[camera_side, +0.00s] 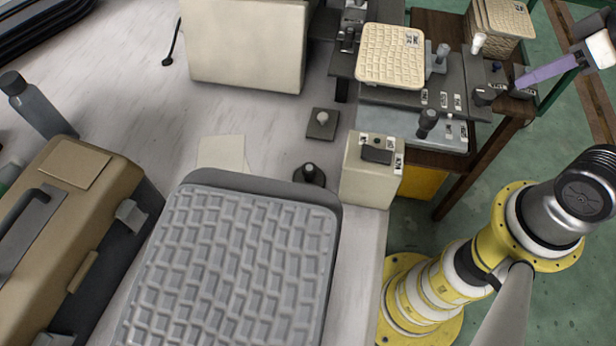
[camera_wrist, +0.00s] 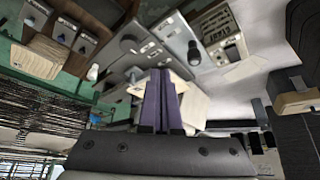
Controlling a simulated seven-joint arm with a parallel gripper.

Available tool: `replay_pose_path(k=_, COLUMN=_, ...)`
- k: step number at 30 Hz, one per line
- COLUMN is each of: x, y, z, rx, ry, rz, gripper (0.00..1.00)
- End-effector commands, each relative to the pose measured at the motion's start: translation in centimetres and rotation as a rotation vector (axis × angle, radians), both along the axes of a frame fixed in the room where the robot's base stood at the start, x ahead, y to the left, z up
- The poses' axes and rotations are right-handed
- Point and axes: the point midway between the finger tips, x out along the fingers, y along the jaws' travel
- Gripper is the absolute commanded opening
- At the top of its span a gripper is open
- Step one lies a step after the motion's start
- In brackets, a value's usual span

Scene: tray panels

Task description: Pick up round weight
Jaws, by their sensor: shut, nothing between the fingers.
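My gripper (camera_side: 521,82) is at the upper right of the side view, far from the round weight and beyond the table. Its purple fingers are together and empty; they also show in the wrist view (camera_wrist: 159,73). I cannot make out the round weight in the wrist view.
The grey textured tray (camera_side: 235,265) fills the front of the table beside a brown toolbox (camera_side: 70,210). The cream box (camera_side: 370,172) stands at the table's right edge. A beige textured panel (camera_side: 390,55) lies on the fixture behind. A beige stack (camera_side: 503,20) is at upper right.

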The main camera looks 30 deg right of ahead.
Motion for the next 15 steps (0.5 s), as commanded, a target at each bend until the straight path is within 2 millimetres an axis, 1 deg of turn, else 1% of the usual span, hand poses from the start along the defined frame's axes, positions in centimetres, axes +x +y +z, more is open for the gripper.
replay_pose_path(k=3, x=0.00, y=0.00, z=0.00, rx=0.000, ry=0.000, rz=0.000, gripper=0.00)
replay_pose_path(k=4, x=0.00, y=0.00, z=0.00, rx=0.000, ry=0.000, rz=0.000, gripper=0.02)
replay_pose_path(k=8, x=0.00, y=0.00, z=0.00, rx=0.000, ry=0.000, rz=0.000, gripper=0.25)
replay_pose_path(k=9, x=0.00, y=0.00, z=0.00, rx=0.000, ry=0.000, rz=0.000, gripper=0.32)
replay_pose_path(k=11, x=0.00, y=0.00, z=0.00, rx=0.000, ry=0.000, rz=0.000, gripper=0.43)
replay_pose_path(k=12, x=0.00, y=0.00, z=0.00, rx=0.000, ry=0.000, rz=0.000, gripper=0.50)
replay_pose_path(k=14, x=0.00, y=0.00, z=0.00, rx=0.000, ry=0.000, rz=0.000, gripper=0.61)
replay_pose_path(k=15, x=0.00, y=0.00, z=0.00, rx=0.000, ry=0.000, rz=0.000, gripper=0.68)
